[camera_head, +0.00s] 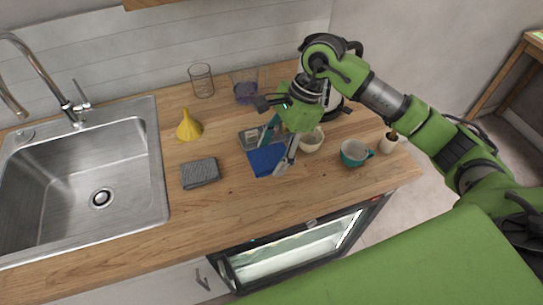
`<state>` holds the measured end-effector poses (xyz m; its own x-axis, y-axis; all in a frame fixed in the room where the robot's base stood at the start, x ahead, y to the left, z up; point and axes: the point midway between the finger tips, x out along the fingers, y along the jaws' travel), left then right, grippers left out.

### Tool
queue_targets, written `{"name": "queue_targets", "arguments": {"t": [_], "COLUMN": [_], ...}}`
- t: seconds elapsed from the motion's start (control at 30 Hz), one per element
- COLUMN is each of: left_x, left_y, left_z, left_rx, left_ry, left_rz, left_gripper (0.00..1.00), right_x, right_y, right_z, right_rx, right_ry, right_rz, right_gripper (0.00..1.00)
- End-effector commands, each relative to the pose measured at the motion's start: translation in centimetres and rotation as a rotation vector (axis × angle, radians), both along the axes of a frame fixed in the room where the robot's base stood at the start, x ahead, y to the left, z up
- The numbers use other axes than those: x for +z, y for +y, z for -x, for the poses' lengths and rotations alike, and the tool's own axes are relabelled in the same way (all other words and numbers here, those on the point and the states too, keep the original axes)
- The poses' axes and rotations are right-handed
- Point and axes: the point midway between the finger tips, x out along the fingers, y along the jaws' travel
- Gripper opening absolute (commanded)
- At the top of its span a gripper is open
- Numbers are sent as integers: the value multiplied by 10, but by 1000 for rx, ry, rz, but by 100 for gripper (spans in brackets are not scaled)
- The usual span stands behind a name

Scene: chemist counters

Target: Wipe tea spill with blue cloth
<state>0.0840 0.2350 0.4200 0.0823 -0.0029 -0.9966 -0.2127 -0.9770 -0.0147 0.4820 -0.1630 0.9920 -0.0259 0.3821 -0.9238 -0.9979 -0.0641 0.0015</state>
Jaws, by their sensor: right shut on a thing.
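The blue cloth (265,160) is at the middle of the wooden counter (225,218). My right gripper (278,155) points down with its fingers at the cloth and is shut on it. The cloth looks flat, at or just above the counter; I cannot tell whether it touches. No tea spill can be made out; the gripper and cloth hide part of the counter there. My left gripper is not in view.
A grey folded cloth (200,172) and a yellow funnel-shaped thing (188,127) lie left. A glass (202,81) stands behind. A white bowl (311,140) and teal cup (355,153) stand right. The sink (82,180) is far left; the front counter is clear.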

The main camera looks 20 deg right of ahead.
Motion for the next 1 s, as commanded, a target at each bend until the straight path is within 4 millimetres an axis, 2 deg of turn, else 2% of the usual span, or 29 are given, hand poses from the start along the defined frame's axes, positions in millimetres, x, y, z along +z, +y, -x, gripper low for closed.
{"name": "queue_targets", "arguments": {"t": [0.1,0.23,1.0], "left_x": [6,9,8], "left_y": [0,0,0], "left_z": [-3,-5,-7], "left_rx": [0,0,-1], "left_ry": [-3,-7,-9], "left_rz": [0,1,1], "left_gripper": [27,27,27], "right_x": [13,19,20], "right_y": [-2,-4,-3], "right_z": [-1,-1,0], "right_rx": [-3,-6,-4], "right_ry": [-1,-1,0], "right_rz": [1,1,0], "right_gripper": [32,32,32]}}
